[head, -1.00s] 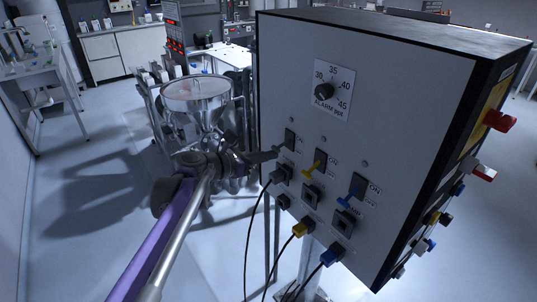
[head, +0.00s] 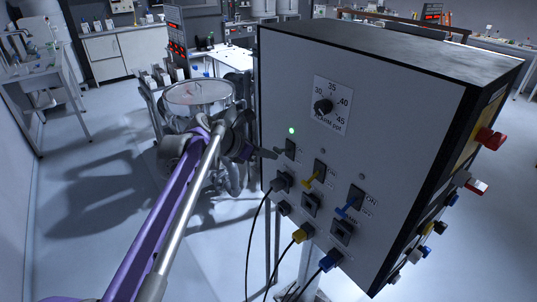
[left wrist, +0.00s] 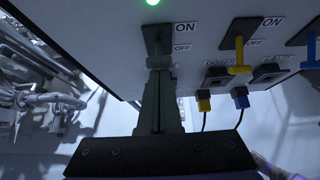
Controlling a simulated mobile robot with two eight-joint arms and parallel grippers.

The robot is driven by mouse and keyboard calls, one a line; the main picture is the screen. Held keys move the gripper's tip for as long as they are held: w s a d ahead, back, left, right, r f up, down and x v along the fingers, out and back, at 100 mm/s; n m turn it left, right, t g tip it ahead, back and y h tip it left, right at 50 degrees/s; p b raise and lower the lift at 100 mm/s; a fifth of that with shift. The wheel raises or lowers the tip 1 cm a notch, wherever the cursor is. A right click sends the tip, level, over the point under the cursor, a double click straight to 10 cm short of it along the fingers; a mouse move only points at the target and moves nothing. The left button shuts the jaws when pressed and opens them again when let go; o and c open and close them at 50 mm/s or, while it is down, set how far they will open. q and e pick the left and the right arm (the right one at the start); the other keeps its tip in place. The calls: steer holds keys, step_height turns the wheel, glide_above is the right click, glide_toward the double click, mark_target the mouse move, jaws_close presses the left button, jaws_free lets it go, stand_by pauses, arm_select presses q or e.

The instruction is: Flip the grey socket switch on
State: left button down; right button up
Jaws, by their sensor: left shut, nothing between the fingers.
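The grey socket switch (head: 291,146) is the leftmost of three on the panel of a white box (head: 400,125). A green lamp (head: 291,130) above it is lit. My left gripper (head: 276,154) is shut and empty, its tips at or very near the switch. In the left wrist view, the shut fingers (left wrist: 159,68) reach up to the grey switch (left wrist: 157,32), beside ON and OFF labels, under the lit green lamp (left wrist: 152,2). The fingertips partly cover the switch, so its lever's exact position and any contact are unclear. My right gripper is not in view.
The yellow switch (head: 313,175) and blue switch (head: 349,207) sit to the right; their lamps are unlit. Plugs with black cables hang below. A dial (head: 323,106) is above. A metal hopper (head: 198,92) stands behind my left arm.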

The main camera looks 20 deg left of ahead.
arm_select(q)
steer(key=shift+w+r+p, duration=0.2)
steer(key=shift+r+p, duration=0.15)
steer(key=shift+r, duration=0.4)
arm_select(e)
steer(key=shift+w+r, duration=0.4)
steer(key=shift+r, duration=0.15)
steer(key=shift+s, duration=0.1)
arm_select(q)
step_height(320, 180, down, 3)
steer(key=s+a+b, duration=0.2)
steer(key=d+r+v, duration=0.1)
steer(key=v, duration=0.7)
steer(key=shift+a+r, duration=0.15)
steer(key=shift+r, duration=0.35)
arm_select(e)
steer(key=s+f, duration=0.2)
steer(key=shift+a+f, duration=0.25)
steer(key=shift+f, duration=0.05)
arm_select(q)
steer(key=shift+w, duration=0.1)
